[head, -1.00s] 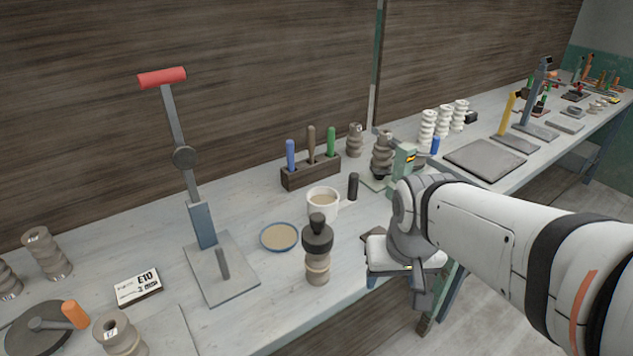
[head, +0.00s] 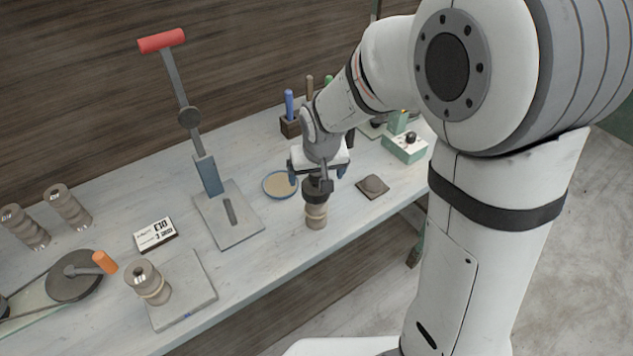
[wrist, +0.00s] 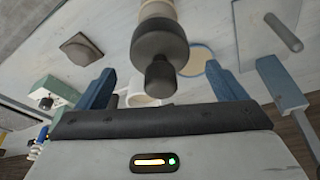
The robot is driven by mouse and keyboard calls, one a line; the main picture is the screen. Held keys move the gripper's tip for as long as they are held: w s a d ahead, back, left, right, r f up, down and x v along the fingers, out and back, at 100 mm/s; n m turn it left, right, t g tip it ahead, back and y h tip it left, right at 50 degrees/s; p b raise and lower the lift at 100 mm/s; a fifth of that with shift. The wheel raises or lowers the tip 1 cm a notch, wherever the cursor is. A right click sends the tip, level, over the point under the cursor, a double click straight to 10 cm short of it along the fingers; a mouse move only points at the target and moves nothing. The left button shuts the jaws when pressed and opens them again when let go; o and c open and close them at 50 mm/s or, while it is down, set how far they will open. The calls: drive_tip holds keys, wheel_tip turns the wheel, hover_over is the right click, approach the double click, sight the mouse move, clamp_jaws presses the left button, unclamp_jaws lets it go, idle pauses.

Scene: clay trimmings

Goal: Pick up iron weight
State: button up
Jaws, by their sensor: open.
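The iron weight looks to be the dark, knobbed piece (head: 315,197) on top of a beige ribbed clay column (head: 316,217) near the bench's front edge. In the wrist view, the weight (wrist: 159,45) is at top centre with its knob pointing towards my gripper's palm. My gripper (head: 317,177) is open above the weight, with a blue finger on each side. In the wrist view, the knob lies between the fingers of my gripper (wrist: 160,85), with gaps at both sides. In the head view my gripper hides part of the weight's top.
A lever press (head: 208,175) with a red handle stands left of the weight. A blue-rimmed dish (head: 278,185) is close behind it, and a mug (wrist: 140,100) shows in the wrist view. A small dark plate (head: 372,190) lies to the right.

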drive_tip(key=shift+x, duration=1.45)
drive_tip(key=c, duration=2)
drive_tip(key=shift+w+r, duration=0.1)
drive_tip(key=shift+r, duration=0.05)
